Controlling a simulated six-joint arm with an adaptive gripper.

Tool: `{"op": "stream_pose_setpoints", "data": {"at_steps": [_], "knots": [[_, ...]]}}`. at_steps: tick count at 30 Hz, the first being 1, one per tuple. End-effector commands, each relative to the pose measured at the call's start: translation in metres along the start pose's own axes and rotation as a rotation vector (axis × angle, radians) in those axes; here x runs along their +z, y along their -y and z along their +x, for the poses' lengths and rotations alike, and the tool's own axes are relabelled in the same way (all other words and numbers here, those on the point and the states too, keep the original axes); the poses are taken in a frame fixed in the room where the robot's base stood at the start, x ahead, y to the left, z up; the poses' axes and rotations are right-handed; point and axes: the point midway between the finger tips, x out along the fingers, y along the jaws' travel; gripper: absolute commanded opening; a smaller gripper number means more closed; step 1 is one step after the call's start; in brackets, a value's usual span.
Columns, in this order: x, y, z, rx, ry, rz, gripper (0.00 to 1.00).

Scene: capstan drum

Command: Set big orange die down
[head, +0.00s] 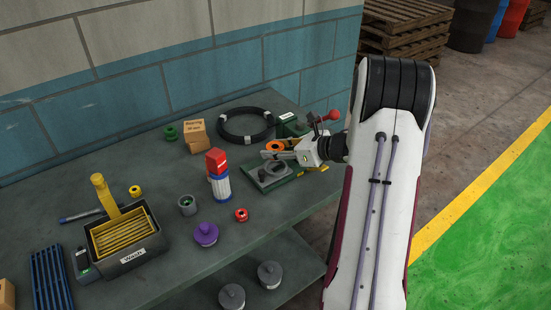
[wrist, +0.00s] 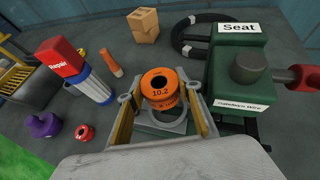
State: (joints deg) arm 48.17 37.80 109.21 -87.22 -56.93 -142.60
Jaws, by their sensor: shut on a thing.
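The big orange die (wrist: 160,84) is a short orange cylinder with a dark hole in its top and "10.2" on its side. It also shows in the head view (head: 274,146). My gripper (head: 277,152) is shut on it, with a finger on either side in the wrist view (wrist: 161,100). The die appears upright. Below it is a grey seat with a round opening (head: 270,174), on a green base. The die's underside is hidden, so I cannot tell whether it touches the seat.
A green block labelled "Seat" (wrist: 238,75) with a red-knobbed handle (wrist: 305,77) stands close on the right. A blue-and-white bottle with a red "Repair" top (head: 218,175), a purple knobbed piece (head: 205,234) and a small red ring (head: 241,214) stand left. A black coil (head: 245,125) lies behind.

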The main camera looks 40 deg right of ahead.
Motion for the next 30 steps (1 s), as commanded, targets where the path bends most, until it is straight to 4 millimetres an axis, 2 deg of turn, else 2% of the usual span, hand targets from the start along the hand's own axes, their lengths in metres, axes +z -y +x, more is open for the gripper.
{"op": "stream_pose_setpoints", "data": {"at_steps": [7, 18, 30], "knots": [[-0.003, 0.000, 0.002, 0.000, 0.002, 0.000, 0.00], [-0.030, 0.000, 0.015, 0.001, 0.002, 0.000, 0.00], [-0.032, 0.000, 0.016, 0.000, 0.002, -0.002, 0.00]]}}
